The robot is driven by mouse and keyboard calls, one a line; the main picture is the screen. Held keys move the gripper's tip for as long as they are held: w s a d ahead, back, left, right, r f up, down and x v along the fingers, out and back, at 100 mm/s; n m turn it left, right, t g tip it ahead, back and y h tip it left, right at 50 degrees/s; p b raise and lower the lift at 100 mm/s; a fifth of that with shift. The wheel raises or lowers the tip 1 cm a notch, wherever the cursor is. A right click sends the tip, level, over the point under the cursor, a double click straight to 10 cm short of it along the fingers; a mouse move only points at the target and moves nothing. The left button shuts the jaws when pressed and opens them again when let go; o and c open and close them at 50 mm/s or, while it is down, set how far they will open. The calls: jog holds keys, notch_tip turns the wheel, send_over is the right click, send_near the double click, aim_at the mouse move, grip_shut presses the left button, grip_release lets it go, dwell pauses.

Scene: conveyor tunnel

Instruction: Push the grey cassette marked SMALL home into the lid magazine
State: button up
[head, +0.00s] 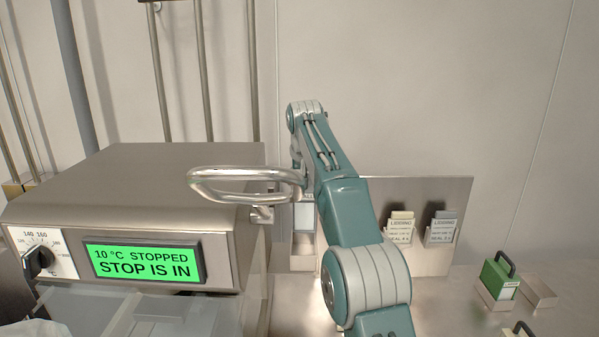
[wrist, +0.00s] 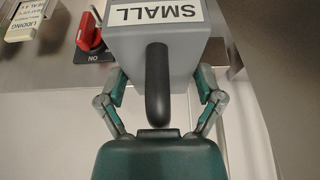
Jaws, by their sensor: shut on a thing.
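The grey cassette marked SMALL (wrist: 190,48) fills the top middle of the wrist view, its white label upside down and a black handle (wrist: 157,85) facing me. My gripper (wrist: 161,84) has one finger on each side of the cassette and is shut on it. In the head view my arm hides the gripper, and I cannot make out the cassette there. I cannot pick out the lid magazine for certain in either view, so how far in the cassette sits cannot be told.
A steel machine (head: 130,185) stands left, its green display (head: 145,262) reading 10 °C STOPPED, STOP IS IN. A chrome loop (head: 235,174) juts out near my arm. A red switch (wrist: 88,30) is left of the cassette. A green handled block (head: 497,277) stands right.

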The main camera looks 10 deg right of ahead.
aim_at(303, 220)
jog(key=shift+w, duration=0.2)
jog(key=shift+a+f, duration=0.1)
jog(key=shift+f, duration=2.75)
jog(key=shift+s, duration=0.15)
jog(key=shift+f, duration=0.15)
jog(key=shift+f, duration=2.9)
jog(key=o, duration=1.1)
jog(key=shift+c, duration=0.2)
jog(key=shift+f, duration=0.1)
